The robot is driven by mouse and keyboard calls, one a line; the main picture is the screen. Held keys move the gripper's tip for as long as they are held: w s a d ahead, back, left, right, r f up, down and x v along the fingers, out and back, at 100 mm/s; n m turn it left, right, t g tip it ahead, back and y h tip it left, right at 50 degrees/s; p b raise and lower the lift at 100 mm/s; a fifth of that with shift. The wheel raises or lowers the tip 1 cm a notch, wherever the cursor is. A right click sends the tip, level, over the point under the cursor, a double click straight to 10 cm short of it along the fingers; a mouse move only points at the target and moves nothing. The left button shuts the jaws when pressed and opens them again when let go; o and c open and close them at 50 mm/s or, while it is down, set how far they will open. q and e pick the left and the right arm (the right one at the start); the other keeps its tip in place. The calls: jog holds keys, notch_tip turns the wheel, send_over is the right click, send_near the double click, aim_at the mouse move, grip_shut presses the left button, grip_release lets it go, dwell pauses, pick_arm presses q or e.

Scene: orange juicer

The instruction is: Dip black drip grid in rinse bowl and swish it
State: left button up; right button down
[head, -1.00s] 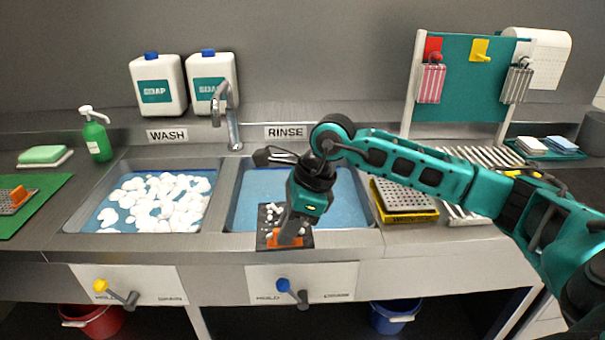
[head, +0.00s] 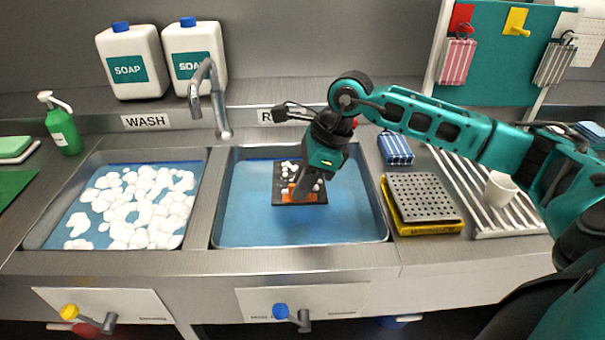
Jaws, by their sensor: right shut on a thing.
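The black drip grid (head: 284,196) is a dark square plate with white foam clumps and an orange part on it. It is over the blue water of the rinse bowl (head: 245,222), near the middle of the basin. I cannot tell whether it touches the water. My right gripper (head: 300,192) comes down from above and is shut on the grid at its orange part, which the fingers partly hide. My left gripper is not in view.
The wash basin (head: 205,185) full of foam lies left of the rinse bowl. A faucet (head: 218,105) stands behind, between the basins. A perforated grey tray on a yellow base (head: 424,200) and a rack with a white cup (head: 500,190) are to the right.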

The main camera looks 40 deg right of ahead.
jog(key=shift+f, duration=0.5)
notch_tip(320, 180, down, 4)
jog(key=shift+s+r+b, duration=0.1)
jog(key=shift+b, duration=0.45)
notch_tip(320, 180, down, 11)
jog(key=b, duration=0.8)
jog(key=shift+b, duration=0.3)
jog(key=shift+f, duration=0.35)
jog(key=shift+f+b, duration=0.2)
jog(key=shift+b, duration=0.15)
